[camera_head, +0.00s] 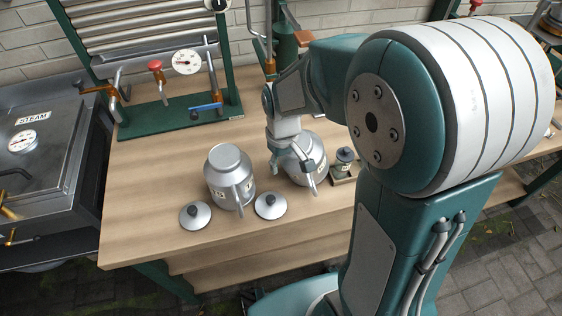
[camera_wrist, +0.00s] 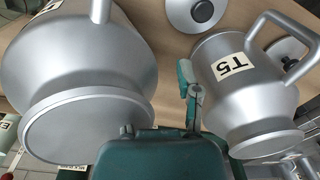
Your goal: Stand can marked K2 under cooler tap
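Two grey metal cans stand on the wooden bench. The left can (camera_head: 230,172) has its handle toward the front right. The right can (camera_head: 312,170) is partly hidden by my gripper (camera_head: 296,158), which is down at its top. No K2 mark is readable. One green finger (camera_wrist: 190,95) shows between these cans; I cannot tell whether it grips. The cooler (camera_head: 150,30) is a green-framed stack of tubes at the back left.
Two lids lie in front of the cans, the left lid (camera_head: 195,215) and the right lid (camera_head: 270,206). A small dark-lidded jar (camera_head: 344,160) stands right of my gripper. The cooler base (camera_head: 180,117) carries a blue lever (camera_head: 206,107). The bench's left part is clear.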

